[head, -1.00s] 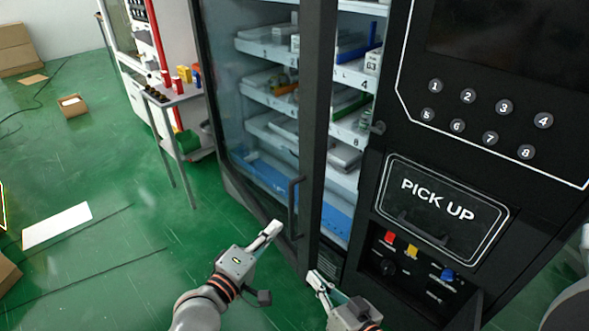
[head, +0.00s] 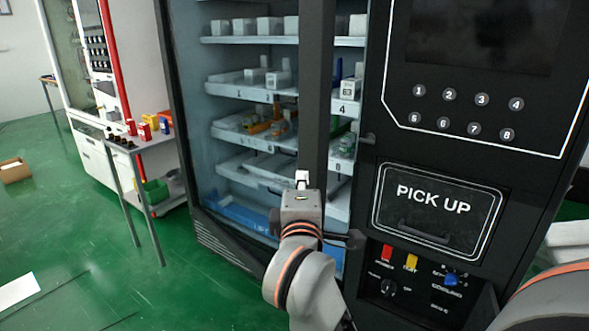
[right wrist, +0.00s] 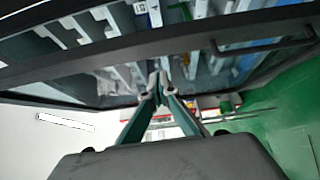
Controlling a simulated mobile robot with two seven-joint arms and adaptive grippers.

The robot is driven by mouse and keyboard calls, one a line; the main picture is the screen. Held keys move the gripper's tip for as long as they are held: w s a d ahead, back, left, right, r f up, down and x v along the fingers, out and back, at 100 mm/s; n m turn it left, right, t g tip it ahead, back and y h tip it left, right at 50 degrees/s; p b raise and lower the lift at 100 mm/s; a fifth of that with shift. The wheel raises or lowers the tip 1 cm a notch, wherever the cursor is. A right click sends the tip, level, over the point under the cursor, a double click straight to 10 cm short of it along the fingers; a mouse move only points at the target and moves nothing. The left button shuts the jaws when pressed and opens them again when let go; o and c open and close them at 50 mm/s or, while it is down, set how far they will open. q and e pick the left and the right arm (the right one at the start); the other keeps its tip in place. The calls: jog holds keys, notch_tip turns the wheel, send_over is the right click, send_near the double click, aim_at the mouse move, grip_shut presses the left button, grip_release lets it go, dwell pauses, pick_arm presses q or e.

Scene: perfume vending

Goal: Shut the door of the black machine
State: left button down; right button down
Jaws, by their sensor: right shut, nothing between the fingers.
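The black machine (head: 480,150) stands at the centre and right. Its glass door, with a black frame (head: 316,90), stands ajar, and shelves show through the gap right of that frame. The door handle (head: 274,221) is partly hidden beside my right gripper (head: 302,177), which is shut and empty in front of the frame's lower part. In the right wrist view, the shut fingertips (right wrist: 158,84) are close to the door frame (right wrist: 130,45), with the handle (right wrist: 262,46) to their right. I cannot tell whether they touch the frame. My left gripper is not in view.
A small grey table (head: 150,142) with coloured boxes stands left of the machine, near a white and red machine (head: 95,165). A cardboard box (head: 15,170) lies at far left. The green floor (head: 80,250) in the left foreground is mostly clear.

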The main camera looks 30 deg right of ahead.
jog(key=x, duration=0.4)
jog(key=d+x, duration=0.1)
jog(key=x, duration=0.3)
jog(key=s+x, duration=0.1)
jog(key=x, duration=0.3)
jog(key=shift+d+f+p, duration=0.2)
jog(key=shift+d+p, duration=0.15)
jog(key=shift+p, duration=0.05)
jog(key=shift+d, duration=0.5)
jog(key=shift+w, duration=0.1)
jog(key=shift+d+f, duration=0.1)
